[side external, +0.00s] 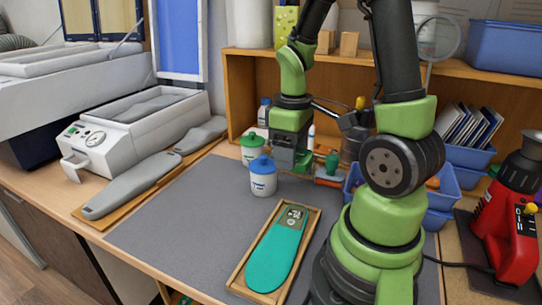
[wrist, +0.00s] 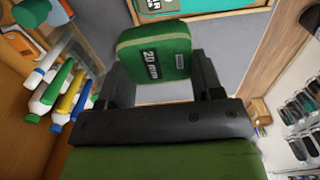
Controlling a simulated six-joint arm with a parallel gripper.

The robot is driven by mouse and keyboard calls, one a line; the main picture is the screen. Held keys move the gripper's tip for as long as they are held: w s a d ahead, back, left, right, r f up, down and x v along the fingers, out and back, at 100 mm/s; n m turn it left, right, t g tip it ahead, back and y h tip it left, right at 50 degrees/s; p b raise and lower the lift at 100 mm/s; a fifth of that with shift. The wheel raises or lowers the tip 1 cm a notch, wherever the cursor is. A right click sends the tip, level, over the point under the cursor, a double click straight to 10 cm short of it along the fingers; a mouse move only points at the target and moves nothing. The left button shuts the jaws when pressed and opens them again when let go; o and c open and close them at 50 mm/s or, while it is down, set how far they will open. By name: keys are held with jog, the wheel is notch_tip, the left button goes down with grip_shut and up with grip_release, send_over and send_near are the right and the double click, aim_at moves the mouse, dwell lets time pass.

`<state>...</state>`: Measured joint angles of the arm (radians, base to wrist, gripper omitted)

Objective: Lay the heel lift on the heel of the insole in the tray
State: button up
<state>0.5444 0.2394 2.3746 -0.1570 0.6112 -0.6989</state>
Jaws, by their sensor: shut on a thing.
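My gripper (wrist: 160,72) is shut on the heel lift (wrist: 156,50), a thick green pad marked "20 mm", held between the two dark fingers in the wrist view. In the side view, my gripper (side external: 292,162) is in the air above the back of the grey mat, behind the tray; the lift is small and partly hidden there. The wooden tray (side external: 237,283) lies on the mat near the front. The teal insole (side external: 270,258) lies in it, with a grey printed patch at its far end. A corner of the tray and insole (wrist: 178,7) shows at the wrist view's top edge.
A blue-lidded white jar (side external: 263,178) stands on the mat left of my gripper, with a green-lidded jar (side external: 252,148) behind it. Blue bins (side external: 442,190) and a wooden shelf (side external: 240,95) stand behind. The mat (side external: 175,235) left of the tray is clear.

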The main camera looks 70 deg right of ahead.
aim_at(289, 215)
jog(key=shift+s+f, duration=0.1)
jog(key=shift+f, duration=6.45)
jog(key=shift+f, duration=0.2)
jog(key=o, duration=1.2)
jog(key=shift+c, duration=0.2)
jog(key=shift+r, duration=0.1)
notch_tip(289, 215, up, 8)
